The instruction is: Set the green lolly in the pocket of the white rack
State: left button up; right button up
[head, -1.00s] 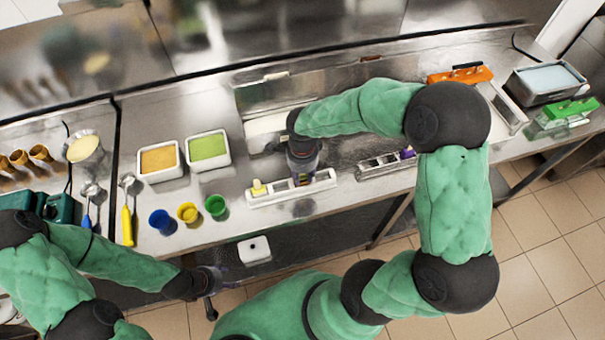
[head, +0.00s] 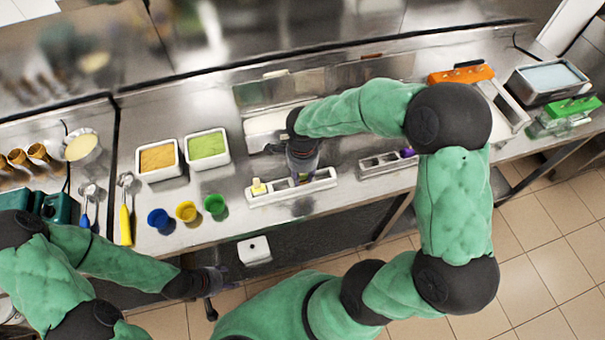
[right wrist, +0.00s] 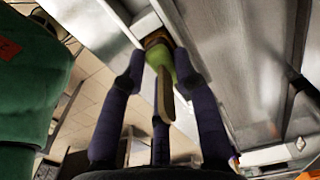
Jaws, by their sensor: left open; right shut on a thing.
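The white rack (head: 318,186) lies along the front of the steel counter, with a yellow item (head: 258,186) standing in its left end. My right gripper (head: 302,178) points down over the middle of this rack. In the right wrist view my right gripper (right wrist: 160,72) is shut on the green lolly (right wrist: 159,55), whose wooden stick (right wrist: 165,98) points back towards the camera. The lolly's far end is at a brownish opening beside the pale rack edge; I cannot tell how deep it sits. My left gripper (head: 215,280) is open and empty, in front of the counter.
A second rack (head: 372,166) with a purple item (head: 407,153) stands to the right. Blue (head: 161,220), yellow (head: 187,212) and green (head: 215,204) cups stand left of the white rack. Tubs of orange (head: 158,158) and green (head: 207,146) stuff are behind them.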

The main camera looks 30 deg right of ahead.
jog(key=shift+f+b, duration=0.25)
jog(key=shift+b, duration=0.15)
dwell(0.5)
jog(key=o, duration=1.2)
jog(key=shift+c, duration=0.2)
notch_tip(320, 180, up, 12)
